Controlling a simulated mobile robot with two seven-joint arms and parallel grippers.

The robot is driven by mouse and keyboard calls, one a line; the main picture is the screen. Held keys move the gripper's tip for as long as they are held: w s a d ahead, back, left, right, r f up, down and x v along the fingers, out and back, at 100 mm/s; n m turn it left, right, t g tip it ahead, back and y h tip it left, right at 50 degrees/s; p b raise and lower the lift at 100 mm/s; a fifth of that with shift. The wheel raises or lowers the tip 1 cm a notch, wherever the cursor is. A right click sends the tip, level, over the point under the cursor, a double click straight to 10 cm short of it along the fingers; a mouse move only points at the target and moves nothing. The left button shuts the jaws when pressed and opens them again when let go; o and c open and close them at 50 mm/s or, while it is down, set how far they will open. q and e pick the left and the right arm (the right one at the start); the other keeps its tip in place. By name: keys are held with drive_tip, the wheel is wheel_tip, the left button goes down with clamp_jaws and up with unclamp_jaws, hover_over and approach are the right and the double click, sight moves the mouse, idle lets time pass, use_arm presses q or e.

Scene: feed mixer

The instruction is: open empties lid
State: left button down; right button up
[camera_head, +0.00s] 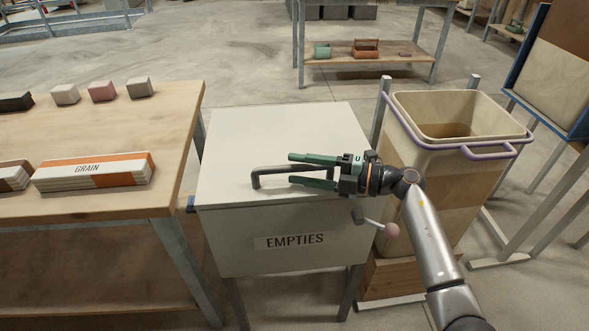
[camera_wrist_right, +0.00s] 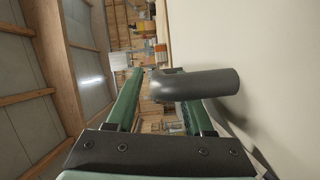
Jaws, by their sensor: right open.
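The empties bin (camera_head: 265,243) is a pale box labelled EMPTIES, and its flat white lid (camera_head: 300,122) lies shut on top. A dark bar handle (camera_head: 262,172) stands up from the lid near its front; it shows large in the right wrist view (camera_wrist_right: 205,84). My right gripper (camera_head: 291,170) is open over the front of the lid, its green fingers pointing left. The handle bar appears between the two fingers in the head view. Nothing shows the fingers closed on it. My left gripper is not in view.
A tall tan container with a purple rim (camera_head: 470,150) stands close on the right. A wooden table (camera_head: 100,205) with a GRAIN pack (camera_head: 95,172) and several small blocks stands on the left.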

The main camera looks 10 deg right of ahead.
drive_tip(key=shift+x, duration=0.85)
drive_tip(key=shift+c, duration=0.3)
clamp_jaws()
idle(0.5)
